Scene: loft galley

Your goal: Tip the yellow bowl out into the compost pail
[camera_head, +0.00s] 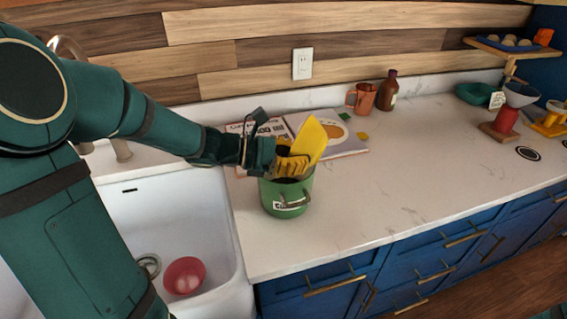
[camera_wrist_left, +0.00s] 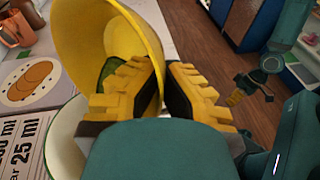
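The yellow bowl (camera_head: 312,138) is tilted steeply on its side above the green compost pail (camera_head: 288,196), which stands upright on the counter with a label on its front. My left gripper (camera_head: 292,165) is shut on the bowl's rim just over the pail's mouth. In the left wrist view the bowl (camera_wrist_left: 95,35) fills the upper left, its wall between the yellow fingers (camera_wrist_left: 160,90). Something green shows against the bowl's inside, partly hidden by a finger. The pail's contents are hidden. My right gripper (camera_wrist_left: 236,97) is small in the wrist view, its opening unclear.
An open book (camera_head: 345,142) lies behind the pail. A copper mug (camera_head: 362,98) and a brown bottle (camera_head: 387,92) stand near the wall. The sink, with a red bowl (camera_head: 184,275), is at left. The counter right of the pail is clear.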

